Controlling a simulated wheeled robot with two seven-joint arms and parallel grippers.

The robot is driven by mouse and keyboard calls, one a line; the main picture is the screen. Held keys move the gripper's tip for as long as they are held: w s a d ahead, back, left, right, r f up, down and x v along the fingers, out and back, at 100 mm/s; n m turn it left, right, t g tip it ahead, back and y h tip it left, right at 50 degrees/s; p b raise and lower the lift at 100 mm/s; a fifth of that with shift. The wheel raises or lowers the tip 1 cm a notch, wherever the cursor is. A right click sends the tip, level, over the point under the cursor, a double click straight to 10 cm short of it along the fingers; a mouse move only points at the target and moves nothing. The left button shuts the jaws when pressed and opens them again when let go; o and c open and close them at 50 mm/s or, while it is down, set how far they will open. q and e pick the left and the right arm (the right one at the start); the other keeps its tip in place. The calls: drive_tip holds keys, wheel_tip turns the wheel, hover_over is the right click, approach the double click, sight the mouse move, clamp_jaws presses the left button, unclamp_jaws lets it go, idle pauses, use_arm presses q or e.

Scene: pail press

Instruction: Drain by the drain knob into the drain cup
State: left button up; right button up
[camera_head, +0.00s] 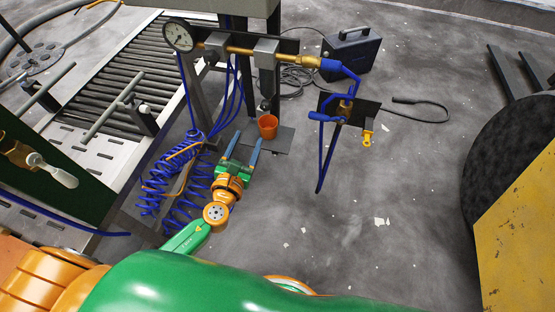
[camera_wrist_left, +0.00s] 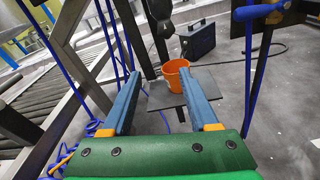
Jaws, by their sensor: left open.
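The orange drain cup (camera_head: 267,127) stands on a small dark plate (camera_head: 278,141) below the pipe assembly; it also shows in the left wrist view (camera_wrist_left: 176,75). A dark rounded knob (camera_head: 265,104), which appears to be the drain knob, hangs just above the cup; it shows at the top of the left wrist view (camera_wrist_left: 165,29). My left gripper (camera_head: 247,137) is open and empty, with its blue fingers pointing toward the cup from the near side. In the left wrist view the cup lies beyond the fingertips (camera_wrist_left: 163,76). My right gripper is not in view.
A pressure gauge (camera_head: 179,35) and brass pipe sit above. Coiled blue hoses (camera_head: 170,180) lie left of my left gripper. A blue-handled valve (camera_head: 343,108) stands to the right, and a black case (camera_head: 350,52) behind. The floor (camera_head: 390,200) at right is mostly clear.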

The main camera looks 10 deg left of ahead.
sight(264, 109)
use_arm(q)
drive_tip(key=w+m, duration=0.1)
drive_tip(key=w, duration=0.2)
drive_tip(key=w+d+r+m+t+b, duration=0.1)
drive_tip(key=w, duration=0.2)
drive_tip(key=w+d+r+h, duration=0.1)
drive_tip(key=w, duration=0.2)
drive_tip(key=shift+w+r+m+b, duration=0.1)
drive_tip(key=shift+r+m+b, duration=0.1)
drive_tip(key=shift+m+b, duration=0.2)
drive_tip(key=shift+w, duration=0.2)
drive_tip(key=shift+c, duration=0.6)
drive_tip(key=c, duration=0.6)
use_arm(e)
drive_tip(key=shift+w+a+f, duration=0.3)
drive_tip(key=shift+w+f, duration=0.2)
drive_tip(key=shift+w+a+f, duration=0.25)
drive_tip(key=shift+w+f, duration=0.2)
